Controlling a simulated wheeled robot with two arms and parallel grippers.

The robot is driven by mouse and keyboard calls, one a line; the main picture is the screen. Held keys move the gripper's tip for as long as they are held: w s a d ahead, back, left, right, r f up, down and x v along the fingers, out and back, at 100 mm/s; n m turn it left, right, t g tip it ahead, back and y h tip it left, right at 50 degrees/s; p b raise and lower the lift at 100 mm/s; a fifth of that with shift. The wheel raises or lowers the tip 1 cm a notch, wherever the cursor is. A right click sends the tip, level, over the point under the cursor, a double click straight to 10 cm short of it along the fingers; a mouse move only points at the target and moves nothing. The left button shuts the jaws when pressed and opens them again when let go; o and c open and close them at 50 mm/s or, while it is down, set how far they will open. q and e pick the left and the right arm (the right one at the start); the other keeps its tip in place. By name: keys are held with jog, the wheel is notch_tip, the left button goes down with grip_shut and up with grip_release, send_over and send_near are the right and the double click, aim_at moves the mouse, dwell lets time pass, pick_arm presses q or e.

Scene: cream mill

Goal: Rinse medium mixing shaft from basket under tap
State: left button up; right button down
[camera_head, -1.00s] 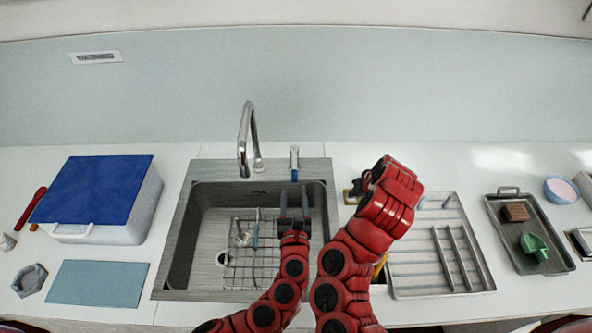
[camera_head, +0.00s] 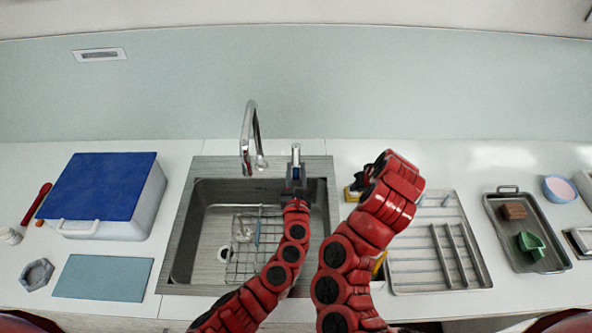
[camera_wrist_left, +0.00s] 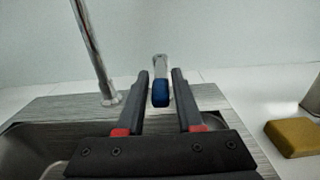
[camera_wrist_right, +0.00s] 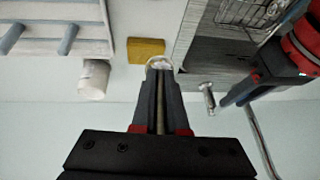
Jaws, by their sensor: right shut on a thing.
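The chrome tap (camera_head: 249,135) stands behind the sink (camera_head: 187,235), with a separate blue-tipped lever (camera_head: 296,152) to its right. My left gripper (camera_head: 296,173) is open and empty at the lever; in the left wrist view the blue tip (camera_wrist_left: 160,93) shows between its spread fingers, with a gap on each side. My right gripper (camera_wrist_right: 160,75) is shut on a thin shaft (camera_wrist_right: 160,115) with a pale round end, right of the sink; my arm hides the shaft in the head view. The wire basket (camera_head: 232,268) in the sink holds a light blue rod and a whitish piece.
A yellow sponge (camera_wrist_right: 146,48) lies right of the sink by a white cup (camera_wrist_right: 94,78). A drying rack (camera_head: 415,262) and metal tray (camera_head: 552,265) stand further right. A blue-lidded box (camera_head: 105,190) and blue mat (camera_head: 103,277) are left.

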pick_arm(q)
grip_shut()
dwell(1.1)
